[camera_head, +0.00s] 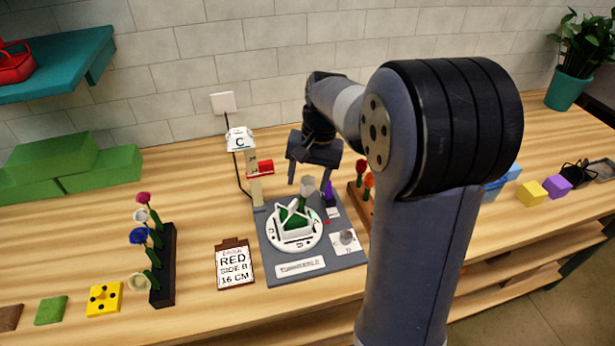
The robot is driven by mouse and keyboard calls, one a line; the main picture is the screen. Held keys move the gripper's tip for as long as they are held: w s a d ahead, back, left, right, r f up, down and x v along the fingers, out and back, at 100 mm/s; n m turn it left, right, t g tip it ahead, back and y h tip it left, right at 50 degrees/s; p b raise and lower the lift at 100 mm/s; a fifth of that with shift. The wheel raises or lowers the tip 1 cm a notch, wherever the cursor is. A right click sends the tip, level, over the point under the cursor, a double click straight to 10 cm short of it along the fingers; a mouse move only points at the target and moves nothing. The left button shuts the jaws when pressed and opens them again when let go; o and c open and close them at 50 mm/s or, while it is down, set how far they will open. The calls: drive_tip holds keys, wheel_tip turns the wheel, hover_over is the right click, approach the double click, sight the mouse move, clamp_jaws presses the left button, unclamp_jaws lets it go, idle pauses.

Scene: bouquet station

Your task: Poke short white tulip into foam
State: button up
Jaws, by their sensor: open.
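My gripper (310,184) is open, pointing down above the turntable. A white tulip head (307,184) shows between and just below its fingertips, its green stem leaning slightly and running down to the green foam (292,217). How deep the stem sits in the foam is hard to tell. The foam stands inside a white frame on the round white turntable (277,238), which has letters on its rim. In the dark flower rack (166,285) at the left are a white flower (141,215) and a cream flower (138,283), with a pink and a blue one.
A clipboard (235,265) reads "RED SIDE B 16 CM". A post with a "C" sign (240,140) and red block (262,168) stands behind the turntable. Red flowers (361,170) in a wooden rack are partly hidden by my arm. Yellow (532,192) and purple blocks lie right.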

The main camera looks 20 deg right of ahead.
drive_tip(key=shift+d+r+p, duration=0.15)
drive_tip(key=shift+r+p, duration=0.6)
drive_tip(key=shift+r, duration=0.15)
drive_tip(key=shift+d+r+p, duration=0.2)
drive_tip(key=shift+r+p, duration=0.55)
drive_tip(key=shift+r, duration=0.15)
drive_tip(key=shift+d+r+p, duration=0.15)
drive_tip(key=shift+r+p, duration=0.6)
drive_tip(key=shift+r, duration=0.15)
drive_tip(key=o, duration=0.5)
drive_tip(key=shift+o, duration=0.2)
